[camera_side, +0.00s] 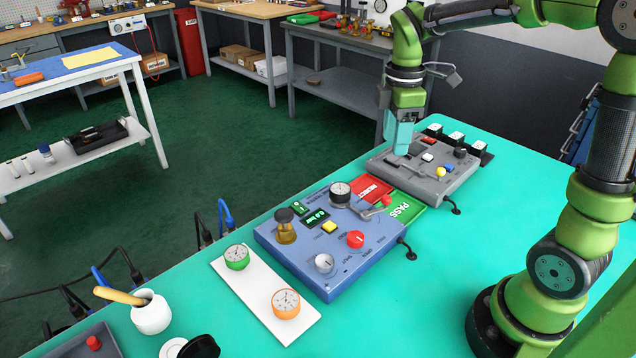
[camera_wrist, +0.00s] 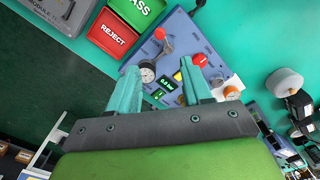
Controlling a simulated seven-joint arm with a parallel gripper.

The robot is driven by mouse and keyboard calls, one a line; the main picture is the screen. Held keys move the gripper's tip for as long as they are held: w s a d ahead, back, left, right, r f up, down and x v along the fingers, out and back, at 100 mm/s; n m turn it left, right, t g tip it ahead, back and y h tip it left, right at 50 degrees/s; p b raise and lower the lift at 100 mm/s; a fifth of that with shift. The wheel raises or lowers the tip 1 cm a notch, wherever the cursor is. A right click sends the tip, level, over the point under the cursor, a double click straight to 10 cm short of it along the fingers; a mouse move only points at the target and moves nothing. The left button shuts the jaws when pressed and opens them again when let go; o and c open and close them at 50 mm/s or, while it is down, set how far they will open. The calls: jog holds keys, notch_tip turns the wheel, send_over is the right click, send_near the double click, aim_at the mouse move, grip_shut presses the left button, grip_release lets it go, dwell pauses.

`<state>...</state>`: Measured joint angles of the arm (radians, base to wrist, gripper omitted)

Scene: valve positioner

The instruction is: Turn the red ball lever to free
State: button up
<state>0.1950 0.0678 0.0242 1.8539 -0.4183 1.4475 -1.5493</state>
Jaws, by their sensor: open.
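The red ball lever (camera_side: 386,201) is on the right edge of the blue panel (camera_side: 290,262). Its grey arm slants from a pivot up to the red ball, which sits beside the green PASS tray. In the wrist view the red ball (camera_wrist: 160,33) and its arm show beyond the fingertips. My gripper (camera_side: 398,146) is above the grey module, beyond the blue panel and apart from the lever. In the wrist view my gripper (camera_wrist: 160,70) has its teal fingers spread with nothing between them. Label text near the lever is too small to read.
A red knob (camera_side: 355,239), a gauge (camera_side: 340,192) and a brass fitting (camera_side: 286,232) stand on the blue panel. The PASS tray (camera_side: 403,208) and red REJECT tray (camera_side: 371,189) lie between it and the grey module (camera_side: 420,178).

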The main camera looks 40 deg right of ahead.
aim_at(387, 197)
notch_tip(387, 197, down, 14)
jog(key=shift+f, duration=0.25)
grip_shut()
dwell(0.3)
